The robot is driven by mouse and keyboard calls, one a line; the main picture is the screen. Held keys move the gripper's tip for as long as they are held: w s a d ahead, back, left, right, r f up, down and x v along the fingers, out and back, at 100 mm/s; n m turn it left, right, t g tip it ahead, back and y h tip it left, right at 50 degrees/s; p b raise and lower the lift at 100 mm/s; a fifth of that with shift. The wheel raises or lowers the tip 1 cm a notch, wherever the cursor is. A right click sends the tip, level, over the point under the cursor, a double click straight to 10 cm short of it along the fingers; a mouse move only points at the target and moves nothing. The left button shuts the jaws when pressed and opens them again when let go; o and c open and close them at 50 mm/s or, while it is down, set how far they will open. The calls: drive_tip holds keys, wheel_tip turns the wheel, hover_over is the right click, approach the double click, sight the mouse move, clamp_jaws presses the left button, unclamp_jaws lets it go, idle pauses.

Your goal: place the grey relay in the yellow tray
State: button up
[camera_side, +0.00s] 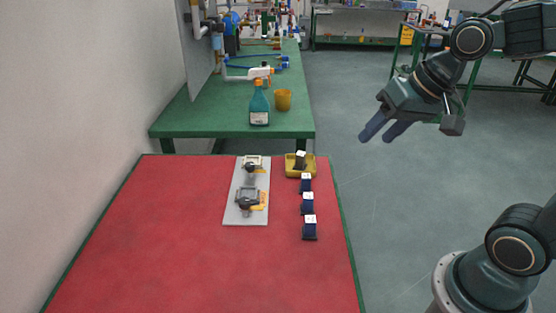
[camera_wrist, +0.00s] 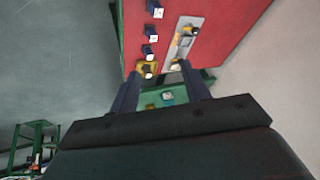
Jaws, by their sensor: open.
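The yellow tray (camera_side: 291,172) sits at the back right corner of the red table in the side view, and it also shows in the wrist view (camera_wrist: 141,72). A dark grey relay (camera_side: 300,161) with a white top stands in the tray; it also shows in the wrist view (camera_wrist: 148,70). My gripper (camera_side: 378,137) is open and empty, raised to the right of the table and well apart from the tray. Its two fingers also show in the wrist view (camera_wrist: 162,92).
Three dark blue relays (camera_side: 308,203) with white tops stand in a row in front of the tray. A light grey plate (camera_side: 245,213) with two mounted devices lies to their left. A green bench (camera_side: 220,118) behind bears a spray bottle (camera_side: 259,105) and a yellow cup (camera_side: 283,100). The front of the red table is clear.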

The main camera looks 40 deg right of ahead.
drive_tip(key=s+n+h, duration=0.1)
drive_tip(key=s+n, duration=0.3)
drive_tip(key=s, duration=0.4)
drive_tip(key=shift+s+r+n, duration=0.3)
drive_tip(key=shift+s+r, duration=0.05)
drive_tip(key=shift+r, duration=0.05)
